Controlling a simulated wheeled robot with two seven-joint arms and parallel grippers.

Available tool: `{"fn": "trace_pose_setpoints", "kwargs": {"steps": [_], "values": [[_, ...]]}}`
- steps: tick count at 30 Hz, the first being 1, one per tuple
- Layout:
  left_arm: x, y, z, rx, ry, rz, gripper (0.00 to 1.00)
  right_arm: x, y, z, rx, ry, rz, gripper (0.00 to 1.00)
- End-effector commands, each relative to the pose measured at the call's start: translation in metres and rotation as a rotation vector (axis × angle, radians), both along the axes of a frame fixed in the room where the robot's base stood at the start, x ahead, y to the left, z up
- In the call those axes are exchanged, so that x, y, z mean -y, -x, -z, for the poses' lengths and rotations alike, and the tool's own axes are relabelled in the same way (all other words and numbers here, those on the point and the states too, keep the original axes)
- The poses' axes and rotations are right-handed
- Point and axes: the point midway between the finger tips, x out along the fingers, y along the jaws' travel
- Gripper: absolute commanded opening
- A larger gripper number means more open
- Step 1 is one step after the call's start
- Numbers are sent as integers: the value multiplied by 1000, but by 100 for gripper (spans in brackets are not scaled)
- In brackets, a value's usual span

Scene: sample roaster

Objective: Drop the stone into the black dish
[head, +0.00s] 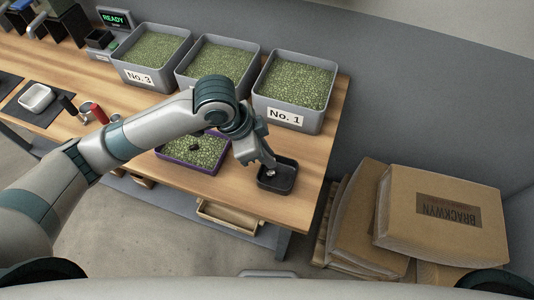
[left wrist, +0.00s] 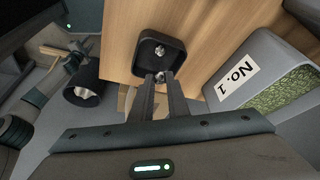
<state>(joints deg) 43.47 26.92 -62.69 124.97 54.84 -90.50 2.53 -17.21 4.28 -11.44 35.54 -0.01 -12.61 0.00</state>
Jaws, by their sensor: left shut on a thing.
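The black dish (head: 286,189) is a small square tray on the wooden table near its right front corner. It also shows in the left wrist view (left wrist: 178,42), with a small pale lump (left wrist: 160,51) inside it. My left gripper (head: 269,166) is shut on the small grey stone (left wrist: 159,77). In the head view its fingertips are over the dish's left back part. In the left wrist view the stone sits between the fingertips, over the dish's near rim; its exact height is hard to tell. My right gripper is not in view.
A purple-rimmed tray (head: 161,156) of green beans stands left of the dish, with dark bits on the beans. Grey bins of beans, including No. 1 (head: 282,115), line the back.

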Motion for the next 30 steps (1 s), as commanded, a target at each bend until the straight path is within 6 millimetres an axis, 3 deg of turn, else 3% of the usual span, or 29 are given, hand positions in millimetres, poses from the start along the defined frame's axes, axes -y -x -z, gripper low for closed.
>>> {"fn": "trace_pose_setpoints", "kwargs": {"steps": [7,8,10,23,30], "values": [[0,0,0,0,0,0,0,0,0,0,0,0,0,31],[0,0,0,0,0,0,22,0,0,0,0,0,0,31],[0,0,0,0,0,0,36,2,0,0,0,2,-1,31],[-1,0,-4,1,1,1,36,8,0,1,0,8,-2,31],[-10,1,-25,5,2,0,36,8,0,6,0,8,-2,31]]}}
